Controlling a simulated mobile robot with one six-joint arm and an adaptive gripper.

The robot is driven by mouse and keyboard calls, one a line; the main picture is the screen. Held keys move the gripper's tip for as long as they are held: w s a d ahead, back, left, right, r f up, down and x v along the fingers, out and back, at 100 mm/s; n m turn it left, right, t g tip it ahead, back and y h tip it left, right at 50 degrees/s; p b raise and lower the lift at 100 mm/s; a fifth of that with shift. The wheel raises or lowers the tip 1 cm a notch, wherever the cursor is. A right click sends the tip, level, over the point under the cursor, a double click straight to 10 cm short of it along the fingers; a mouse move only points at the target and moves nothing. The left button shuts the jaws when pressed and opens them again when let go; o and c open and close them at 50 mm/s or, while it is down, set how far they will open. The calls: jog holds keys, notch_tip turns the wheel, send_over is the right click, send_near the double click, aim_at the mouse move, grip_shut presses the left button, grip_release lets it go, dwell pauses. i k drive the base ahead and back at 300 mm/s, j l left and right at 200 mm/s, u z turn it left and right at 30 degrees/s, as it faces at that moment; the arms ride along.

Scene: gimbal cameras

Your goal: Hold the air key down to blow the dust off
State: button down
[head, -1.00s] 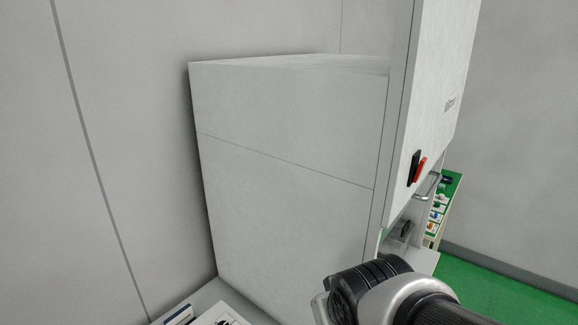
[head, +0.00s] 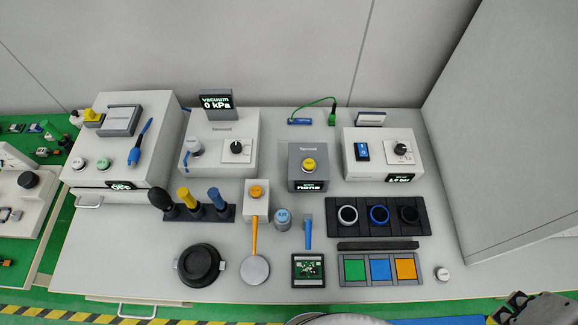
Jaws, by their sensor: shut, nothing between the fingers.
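A round grey-blue button marked as air (head: 283,217) stands on the worktop, near the middle in the head view. To its right a blue nozzle-like piece (head: 308,231) points down toward a small green circuit board (head: 308,269) in a dark square frame. Any dust on the board is too small to make out. Part of my gripper (head: 516,306) shows dark at the bottom right corner, partly cut off by the frame. It is shut and empty, well apart from the button, to its right and nearer the front edge.
Upright handles (head: 188,203) and boxed instruments (head: 220,143) fill the left and back. A tall grey cabinet (head: 520,130) bounds the right.

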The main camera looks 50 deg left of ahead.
aim_at(283, 215)
jog(key=u, duration=2.25)
jog(key=z, duration=1.55)
jog(key=k+j+z, duration=0.1)
jog(key=k+j, duration=0.15)
jog(key=k, duration=0.25)
